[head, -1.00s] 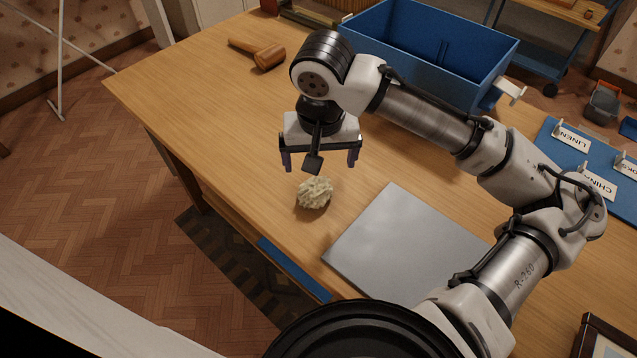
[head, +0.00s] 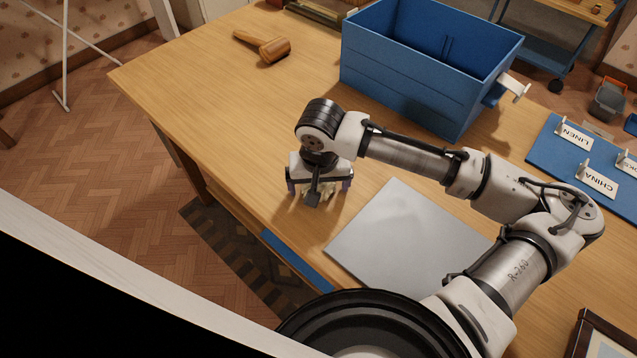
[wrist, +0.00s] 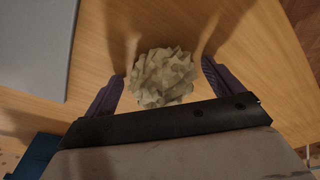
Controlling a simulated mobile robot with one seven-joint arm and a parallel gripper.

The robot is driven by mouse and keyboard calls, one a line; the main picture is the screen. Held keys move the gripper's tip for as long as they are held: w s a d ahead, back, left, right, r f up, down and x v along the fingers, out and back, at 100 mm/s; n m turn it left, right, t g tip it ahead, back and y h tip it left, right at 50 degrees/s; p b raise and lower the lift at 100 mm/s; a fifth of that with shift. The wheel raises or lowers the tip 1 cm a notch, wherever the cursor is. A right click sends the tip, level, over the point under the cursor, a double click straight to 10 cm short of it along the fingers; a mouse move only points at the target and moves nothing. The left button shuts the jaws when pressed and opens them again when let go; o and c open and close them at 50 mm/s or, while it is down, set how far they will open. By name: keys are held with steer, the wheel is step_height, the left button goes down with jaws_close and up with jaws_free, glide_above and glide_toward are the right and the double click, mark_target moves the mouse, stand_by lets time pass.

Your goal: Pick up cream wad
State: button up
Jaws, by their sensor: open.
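The cream wad (wrist: 162,77) is a crumpled, roundish lump on the wooden table. In the wrist view it sits between the two open purple fingers of my gripper (wrist: 163,88), with a small gap showing on each side. In the head view my gripper (head: 319,188) is low over the table, its fingers on either side of the wad. The wad (head: 327,188) is mostly hidden there behind the gripper, with only pale bits showing.
A grey flat panel (head: 405,240) lies just right of the gripper. A blue bin (head: 400,85) stands behind, and a wooden mallet (head: 268,47) lies at the back left. A blue board with label cards (head: 565,165) is at the right. The table's front edge is close.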

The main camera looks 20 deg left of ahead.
steer(key=c, duration=1.1)
steer(key=shift+o, duration=0.2)
steer(key=shift+r, duration=0.1)
